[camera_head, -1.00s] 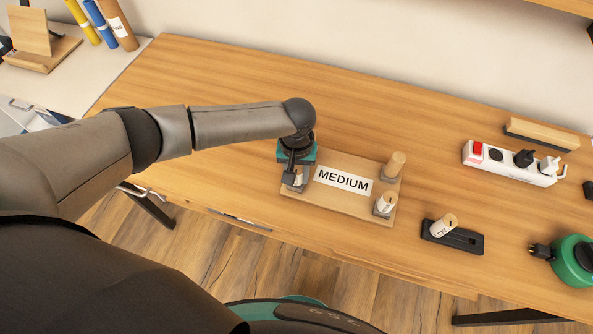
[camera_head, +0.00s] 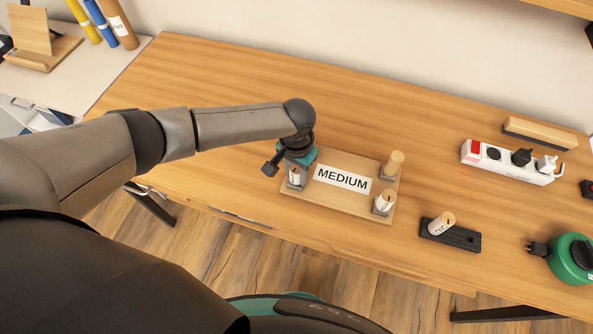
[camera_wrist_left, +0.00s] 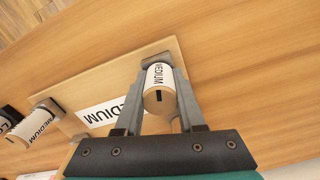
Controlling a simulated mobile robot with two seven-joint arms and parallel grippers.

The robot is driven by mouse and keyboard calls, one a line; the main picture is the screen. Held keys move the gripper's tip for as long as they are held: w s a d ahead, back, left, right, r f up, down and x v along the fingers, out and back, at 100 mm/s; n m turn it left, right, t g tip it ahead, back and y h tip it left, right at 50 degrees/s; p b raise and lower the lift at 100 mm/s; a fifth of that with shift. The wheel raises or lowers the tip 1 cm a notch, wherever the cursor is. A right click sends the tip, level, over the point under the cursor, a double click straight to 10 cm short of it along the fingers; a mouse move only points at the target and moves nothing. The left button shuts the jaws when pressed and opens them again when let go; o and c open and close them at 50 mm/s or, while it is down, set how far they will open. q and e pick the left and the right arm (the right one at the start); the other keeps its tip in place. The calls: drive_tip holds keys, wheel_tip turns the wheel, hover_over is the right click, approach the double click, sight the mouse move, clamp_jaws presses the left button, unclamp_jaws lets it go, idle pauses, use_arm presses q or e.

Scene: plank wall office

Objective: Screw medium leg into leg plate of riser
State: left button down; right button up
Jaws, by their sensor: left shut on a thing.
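The riser (camera_head: 340,205) is a wooden board lying on the desk with a MEDIUM label (camera_head: 342,178) on top. My left gripper (camera_head: 294,180) is over its left front corner. In the left wrist view my left gripper (camera_wrist_left: 160,95) is shut on a medium leg (camera_wrist_left: 158,88), a round wooden peg with a MEDIUM label. The leg stands at a grey leg plate (camera_wrist_left: 155,59); how deep it is seated cannot be told. Two other legs stand at the right end, one at the back (camera_head: 394,163) and one in front (camera_head: 384,202). My right gripper is not in view.
A black holder (camera_head: 462,238) with a labelled leg (camera_head: 441,223) stands right of the riser. A white power strip (camera_head: 505,163), a wooden block with a dark base (camera_head: 540,133) and a green cable reel (camera_head: 572,262) lie farther right. The desk behind the riser is clear.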

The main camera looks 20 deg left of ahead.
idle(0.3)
use_arm(q)
drive_tip(key=m, duration=0.4)
drive_tip(key=shift+m, duration=0.4)
drive_tip(key=shift+m, duration=0.3)
drive_tip(key=m, duration=0.4)
drive_tip(key=shift+m, duration=0.3)
drive_tip(key=c, duration=0.6)
unclamp_jaws()
drive_tip(key=shift+c, duration=0.2)
drive_tip(key=shift+p, duration=0.35)
